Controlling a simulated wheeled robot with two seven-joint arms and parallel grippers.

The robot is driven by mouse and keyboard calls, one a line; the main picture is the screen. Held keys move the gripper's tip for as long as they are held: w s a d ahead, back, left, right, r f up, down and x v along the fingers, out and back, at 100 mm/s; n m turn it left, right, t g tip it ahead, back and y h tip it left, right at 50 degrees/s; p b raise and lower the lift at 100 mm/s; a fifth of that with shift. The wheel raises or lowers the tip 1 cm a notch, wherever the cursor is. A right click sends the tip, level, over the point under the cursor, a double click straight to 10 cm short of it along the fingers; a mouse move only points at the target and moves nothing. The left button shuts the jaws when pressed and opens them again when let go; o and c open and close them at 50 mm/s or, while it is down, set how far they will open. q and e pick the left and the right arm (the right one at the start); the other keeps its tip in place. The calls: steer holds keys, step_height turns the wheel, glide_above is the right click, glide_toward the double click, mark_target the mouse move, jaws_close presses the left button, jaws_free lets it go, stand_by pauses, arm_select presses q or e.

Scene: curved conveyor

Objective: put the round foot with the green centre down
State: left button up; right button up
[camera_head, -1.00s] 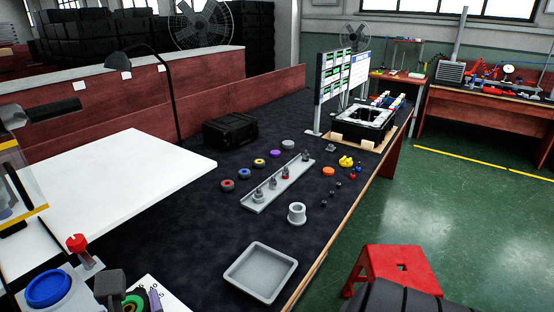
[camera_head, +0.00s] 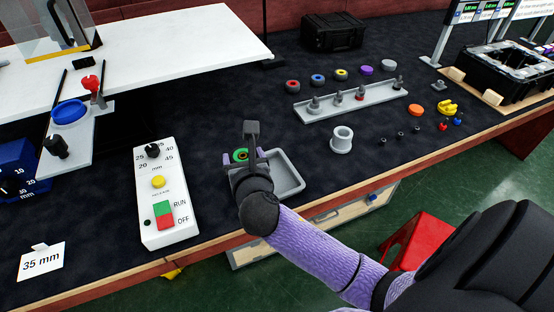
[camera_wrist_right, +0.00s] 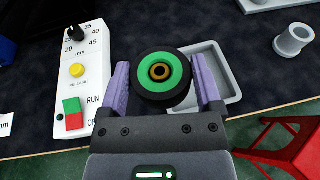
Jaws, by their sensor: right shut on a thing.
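My right gripper (camera_head: 243,157) is shut on the round foot with the green centre (camera_head: 240,154), which has a black outer ring. In the right wrist view the foot (camera_wrist_right: 147,66) sits between the two purple fingers of the gripper (camera_wrist_right: 163,78), its green ring and brass-coloured middle facing the camera. In the head view the foot shows over the left end of the grey tray (camera_head: 290,186); the wrist and fingers cover part of both. How high the foot is above the tray or bench is hard to tell. My left gripper is not in view.
A white control box (camera_head: 160,195) stands left of the tray. Behind are a grey rack (camera_head: 345,101) with pegs, a row of coloured round feet (camera_head: 318,79) and a grey hollow cylinder (camera_head: 342,139). Dark bench mat around the tray is mostly clear.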

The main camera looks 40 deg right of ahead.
steer(key=w+d+f+b, duration=0.2)
steer(key=d+f+b, duration=0.1)
steer(key=d+f, duration=0.5)
step_height(320, 180, down, 10)
steer(key=b, duration=0.6)
steer(key=shift+r+b, duration=0.1)
steer(key=shift+b, duration=0.3)
steer(key=shift+w+d+r, duration=0.1)
steer(key=shift+r, duration=0.1)
steer(key=shift+f, duration=0.15)
steer(key=o, duration=1)
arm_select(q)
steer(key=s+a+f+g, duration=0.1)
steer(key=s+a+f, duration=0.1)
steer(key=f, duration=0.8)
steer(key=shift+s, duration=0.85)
arm_select(e)
steer(key=shift+o, duration=0.2)
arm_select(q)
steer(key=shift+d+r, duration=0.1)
